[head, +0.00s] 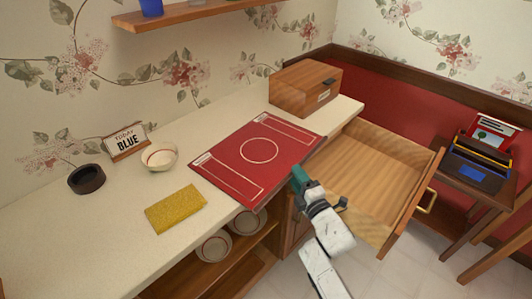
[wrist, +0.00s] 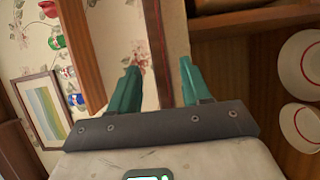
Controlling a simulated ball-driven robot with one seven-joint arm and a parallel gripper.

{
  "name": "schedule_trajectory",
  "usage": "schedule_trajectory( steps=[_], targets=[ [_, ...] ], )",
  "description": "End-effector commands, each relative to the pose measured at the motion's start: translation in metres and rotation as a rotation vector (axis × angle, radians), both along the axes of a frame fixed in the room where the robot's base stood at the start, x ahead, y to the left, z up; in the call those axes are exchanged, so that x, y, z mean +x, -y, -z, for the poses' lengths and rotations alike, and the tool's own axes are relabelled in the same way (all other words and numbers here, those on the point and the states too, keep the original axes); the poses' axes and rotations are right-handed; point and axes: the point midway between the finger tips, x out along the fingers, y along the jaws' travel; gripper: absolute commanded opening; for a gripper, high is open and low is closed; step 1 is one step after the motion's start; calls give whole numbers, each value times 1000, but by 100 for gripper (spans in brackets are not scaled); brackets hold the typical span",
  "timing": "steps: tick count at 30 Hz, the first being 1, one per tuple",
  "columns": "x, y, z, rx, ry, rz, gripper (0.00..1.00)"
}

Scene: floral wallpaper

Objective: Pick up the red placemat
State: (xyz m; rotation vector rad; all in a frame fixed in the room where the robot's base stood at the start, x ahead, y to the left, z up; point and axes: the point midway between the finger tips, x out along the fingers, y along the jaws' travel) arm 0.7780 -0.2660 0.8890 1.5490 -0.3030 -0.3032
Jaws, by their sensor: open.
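The red placemat (head: 227,158) lies flat on the counter, with white outlines and a white circle printed on it. Its front edge reaches the counter's front edge and seems to overhang slightly. My gripper (head: 297,173) is at that front edge, toward the right. In the wrist view my gripper (wrist: 160,72) is open, its two teal fingers apart and nothing clamped. A thin dark red strip, apparently the placemat seen edge-on (wrist: 154,42), runs between the fingers' lines. I cannot tell whether a finger touches it.
An open wooden drawer (head: 372,178) juts out right of my gripper. A wooden box (head: 300,92) stands behind the placemat. A yellow sponge-like block (head: 175,209), a bowl (head: 160,157), a dark ring-shaped dish (head: 87,179) and a sign (head: 127,141) stand left. Bowls (head: 213,248) sit below the counter.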

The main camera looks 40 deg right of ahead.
Motion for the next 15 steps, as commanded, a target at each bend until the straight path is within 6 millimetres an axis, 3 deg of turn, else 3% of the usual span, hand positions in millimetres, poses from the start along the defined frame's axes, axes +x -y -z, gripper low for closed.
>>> schedule_trajectory(
  steps=[6, 15],
  targets=[
    [23, 9, 0, 1, 1, 0, 48],
    [25, 10, 0, 0, 0, 0, 45]
  ],
)
